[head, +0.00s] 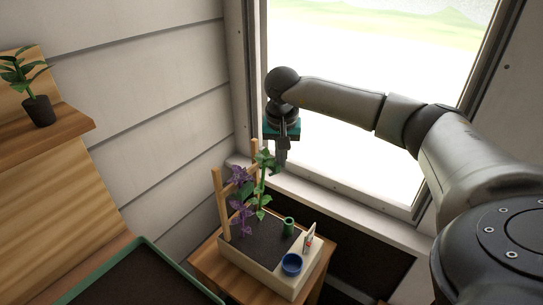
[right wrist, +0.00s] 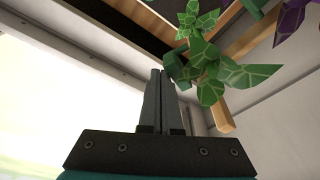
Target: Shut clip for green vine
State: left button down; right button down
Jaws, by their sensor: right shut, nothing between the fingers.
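The green vine (head: 263,185) stands in a cream planter box (head: 250,268) beside a wooden trellis (head: 221,205). It shows large in the right wrist view (right wrist: 211,90), at the upper right of the fingers. My right gripper (head: 281,167) points down just right of the vine's top, its fingers shut and empty. In the right wrist view its fingertips (right wrist: 161,72) are close to a small dark green piece (right wrist: 172,65) by the leaves. This may be the clip; whether it is open or shut cannot be told. My left gripper is out of view.
A purple vine (head: 239,188) grows left of the green one. A blue cup (head: 291,264), a green cylinder (head: 288,226) and a small tag (head: 309,238) are at the planter's right. The window (head: 360,60) is behind my arm. A potted plant (head: 37,110) sits on a left shelf.

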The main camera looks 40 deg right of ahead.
jog(key=shift+s+a, duration=0.1)
jog(key=shift+s, duration=0.05)
jog(key=shift+s+a, duration=0.25)
jog(key=shift+s, duration=0.15)
jog(key=shift+a+p, duration=0.1)
jog(key=shift+p, duration=0.2)
jog(key=shift+s+a, duration=0.35)
dwell(0.5)
jog(key=shift+s+a+p, duration=0.3)
jog(key=shift+a, duration=0.15)
